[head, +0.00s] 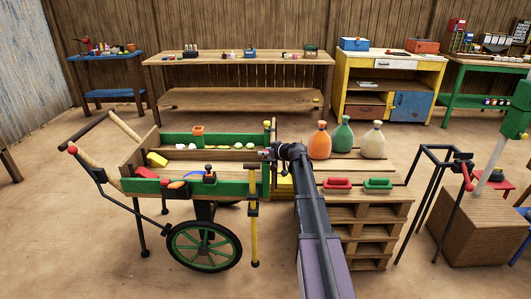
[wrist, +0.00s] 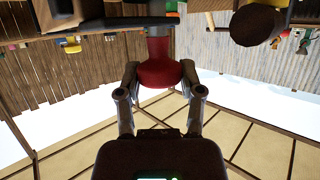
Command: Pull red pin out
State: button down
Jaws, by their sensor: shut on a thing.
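The red pin (wrist: 158,75) shows in the wrist view as a round red knob between my fingers. A grey shaft runs from the knob to a dark and green part beyond it. My gripper (wrist: 160,85) is shut on the knob, one finger on each side. In the head view my gripper (head: 271,154) is at the right end of the wooden cart (head: 189,141), beside its post. The pin is mostly hidden there by my gripper and arm. I cannot tell how far the shaft sits in its hole.
A pallet stack (head: 373,214) stands right of the cart, with three sacks (head: 343,137), a red block (head: 338,184) and a green block (head: 378,184) on top. A black stand (head: 440,154) is farther right. Workbenches line the back wall. The floor at front left is clear.

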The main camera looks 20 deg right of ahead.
jog(key=shift+w+r+p, duration=0.1)
jog(key=shift+r+p, duration=2.1)
jog(key=shift+c, duration=1.2)
grip_release()
jog(key=shift+f, duration=0.15)
